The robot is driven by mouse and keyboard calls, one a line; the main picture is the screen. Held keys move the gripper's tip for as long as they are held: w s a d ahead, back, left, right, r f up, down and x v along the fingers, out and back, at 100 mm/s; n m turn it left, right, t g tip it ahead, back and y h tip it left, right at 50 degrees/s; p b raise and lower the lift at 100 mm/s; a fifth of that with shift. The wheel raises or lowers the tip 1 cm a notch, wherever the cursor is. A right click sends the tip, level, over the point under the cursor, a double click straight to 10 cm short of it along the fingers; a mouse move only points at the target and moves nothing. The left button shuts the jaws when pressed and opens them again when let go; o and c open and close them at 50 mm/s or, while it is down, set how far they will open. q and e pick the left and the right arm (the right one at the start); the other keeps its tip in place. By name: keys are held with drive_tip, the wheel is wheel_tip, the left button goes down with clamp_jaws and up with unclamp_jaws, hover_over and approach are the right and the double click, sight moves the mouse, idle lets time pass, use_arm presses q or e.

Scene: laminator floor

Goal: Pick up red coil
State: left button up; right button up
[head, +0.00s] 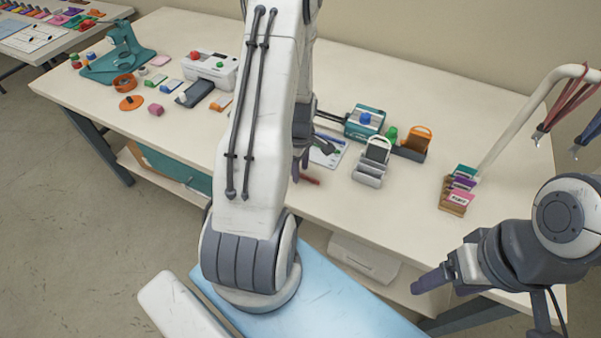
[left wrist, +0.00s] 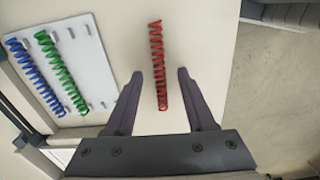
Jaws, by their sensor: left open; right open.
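The red coil (left wrist: 158,65) lies on the bare table top in the left wrist view, its lower end between the two fingertips of my left gripper (left wrist: 160,78). The fingers are spread, with a gap on each side of the coil. In the head view only a short end of the red coil (head: 309,180) shows beside my left gripper (head: 305,165); my arm hides much of that area. My right gripper (head: 432,283) is at the lower right, in front of the table's front edge, with nothing seen in it.
A white board (left wrist: 78,65) with a blue coil (left wrist: 35,78) and a green coil (left wrist: 63,72) lies left of the red coil. A grey holder (head: 369,172), a teal machine (head: 364,121) and a card rack (head: 458,190) stand on the table (head: 410,205). Straps hang from a stand at right.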

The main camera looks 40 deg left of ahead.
use_arm(q)
drive_tip(key=shift+f, duration=0.3)
clamp_jaws()
drive_tip(key=shift+r, duration=0.15)
